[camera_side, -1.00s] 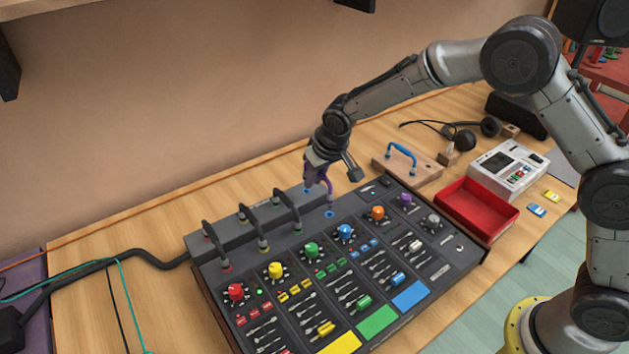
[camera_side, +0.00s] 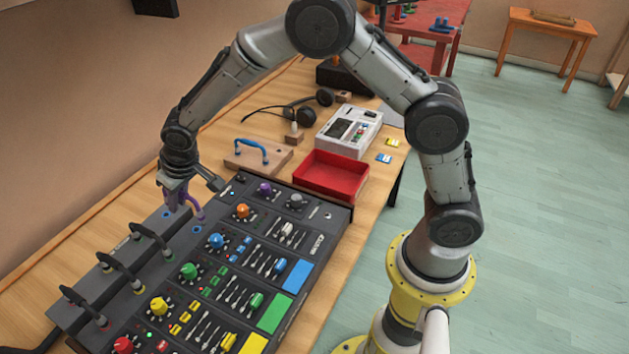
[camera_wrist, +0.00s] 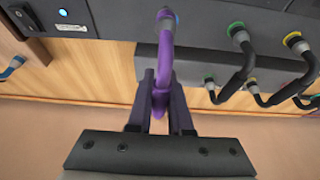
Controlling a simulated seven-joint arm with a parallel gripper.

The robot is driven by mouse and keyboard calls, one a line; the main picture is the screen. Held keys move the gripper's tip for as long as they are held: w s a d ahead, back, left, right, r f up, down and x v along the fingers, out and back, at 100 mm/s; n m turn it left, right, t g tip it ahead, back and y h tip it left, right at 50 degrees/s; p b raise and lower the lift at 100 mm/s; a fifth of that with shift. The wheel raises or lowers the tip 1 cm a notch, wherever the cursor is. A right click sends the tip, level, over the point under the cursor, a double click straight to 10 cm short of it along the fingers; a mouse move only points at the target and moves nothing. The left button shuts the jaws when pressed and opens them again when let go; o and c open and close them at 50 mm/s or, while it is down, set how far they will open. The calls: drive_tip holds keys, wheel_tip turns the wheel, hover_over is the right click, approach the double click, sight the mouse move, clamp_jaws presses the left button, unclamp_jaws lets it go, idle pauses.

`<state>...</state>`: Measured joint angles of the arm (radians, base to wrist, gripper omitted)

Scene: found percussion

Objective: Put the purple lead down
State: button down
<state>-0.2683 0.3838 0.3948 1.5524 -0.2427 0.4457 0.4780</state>
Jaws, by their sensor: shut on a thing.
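The purple lead (camera_side: 196,208) is a short, thick bent cable. My gripper (camera_side: 173,204) is shut on one end of it, over the back of the mixing desk (camera_side: 238,285). In the wrist view the lead (camera_wrist: 166,62) rises from between the fingers of my gripper (camera_wrist: 160,88) and curves to a purple-ringed end (camera_wrist: 166,16) at the desk's edge. I cannot tell whether that end touches the desk. A blue-ringed socket on the rear box (camera_side: 167,214) and another on the desk (camera_side: 197,229) show bare, close below the gripper.
Several black leads (camera_side: 118,266) arch between the rear box and the desk. A wooden board with a blue handle (camera_side: 255,157), a red tray (camera_side: 333,174), a white device (camera_side: 349,130) and headphones (camera_side: 298,115) lie beyond. Bare tabletop shows left of the board.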

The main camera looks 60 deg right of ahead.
drive_tip(key=s+d+r+m+g+h, duration=0.1)
drive_tip(key=s+d+r+m+h, duration=0.2)
drive_tip(key=s+d, duration=1.1)
drive_tip(key=s+d+r+m, duration=0.5)
drive_tip(key=s+d, duration=0.5)
drive_tip(key=s, duration=0.8)
drive_tip(key=shift+m, duration=0.4)
drive_tip(key=w+d+f, duration=0.2)
drive_tip(key=w+f, duration=0.1)
drive_tip(key=w+d+f, duration=0.5)
drive_tip(key=w+f, duration=0.2)
drive_tip(key=shift+d, duration=0.3)
drive_tip(key=shift+w+d+f, duration=0.2)
drive_tip(key=shift+w+f, duration=0.15)
drive_tip(key=shift+w+d+f, duration=0.1)
drive_tip(key=shift+w+f, duration=0.1)
drive_tip(key=shift+f, duration=1.6)
drive_tip(key=shift+f, duration=0.2)
drive_tip(key=c, duration=0.8)
unclamp_jaws()
drive_tip(key=shift+c, duration=0.2)
